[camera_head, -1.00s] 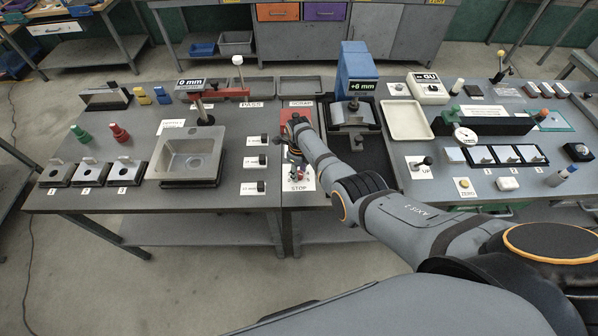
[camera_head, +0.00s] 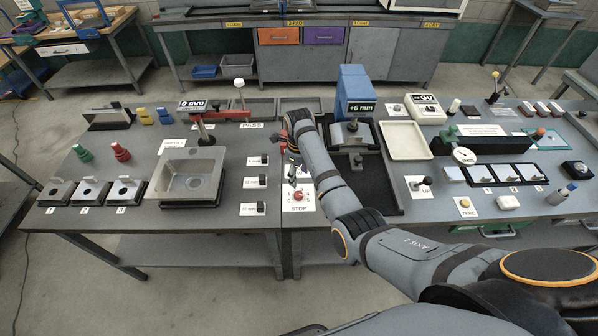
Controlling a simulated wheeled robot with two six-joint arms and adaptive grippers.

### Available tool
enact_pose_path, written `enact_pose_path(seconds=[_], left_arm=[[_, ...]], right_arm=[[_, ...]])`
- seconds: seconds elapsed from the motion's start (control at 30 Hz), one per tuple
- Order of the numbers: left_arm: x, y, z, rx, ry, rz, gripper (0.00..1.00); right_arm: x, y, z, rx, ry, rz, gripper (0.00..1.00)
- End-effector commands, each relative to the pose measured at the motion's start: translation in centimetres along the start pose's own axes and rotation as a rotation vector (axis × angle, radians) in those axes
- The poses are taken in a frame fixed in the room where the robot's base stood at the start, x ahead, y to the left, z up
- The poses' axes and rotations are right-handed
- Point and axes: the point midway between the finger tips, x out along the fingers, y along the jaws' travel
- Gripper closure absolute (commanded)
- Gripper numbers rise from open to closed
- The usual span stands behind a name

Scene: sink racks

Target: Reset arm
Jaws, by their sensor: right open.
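My right arm (camera_head: 334,178) reaches in from the lower right across the bench. Its gripper (camera_head: 285,136) is at the far end, small and partly hidden by the wrist, above the bench near the grey trays. It is open, and I see nothing held in it. The control panel with a red STOP button (camera_head: 299,196) lies on the bench in front of the gripper, apart from it. My left gripper is not in view.
A metal basin (camera_head: 187,174) stands left of the arm. A blue press (camera_head: 354,92) marked +6 mm stands close to its right, with a cream tray (camera_head: 405,141) beside it. Small switches (camera_head: 261,182) line the bench left of the STOP panel.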

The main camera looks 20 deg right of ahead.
Motion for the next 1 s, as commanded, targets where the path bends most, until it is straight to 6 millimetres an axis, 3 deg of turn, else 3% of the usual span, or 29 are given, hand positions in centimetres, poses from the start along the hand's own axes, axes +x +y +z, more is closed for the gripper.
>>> enact_pose_path(seconds=[0.2,0.67,0.77,0.83,1.0], left_arm=[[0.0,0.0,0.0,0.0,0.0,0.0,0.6],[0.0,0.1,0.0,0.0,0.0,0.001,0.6],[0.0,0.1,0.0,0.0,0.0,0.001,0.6],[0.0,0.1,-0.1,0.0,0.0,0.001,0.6],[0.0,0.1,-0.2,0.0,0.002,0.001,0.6]], right_arm=[[-1.2,0.0,0.0,0.0,0.0,0.0,0.44],[-1.0,0.0,-0.2,-0.013,-0.001,-0.001,0.44],[0.2,0.2,-1.8,-0.136,-0.009,-0.013,0.44],[1.6,0.6,-4.1,-0.318,-0.019,-0.037,0.44],[3.6,2.8,-11.7,-0.955,-0.01,-0.136,0.44]])
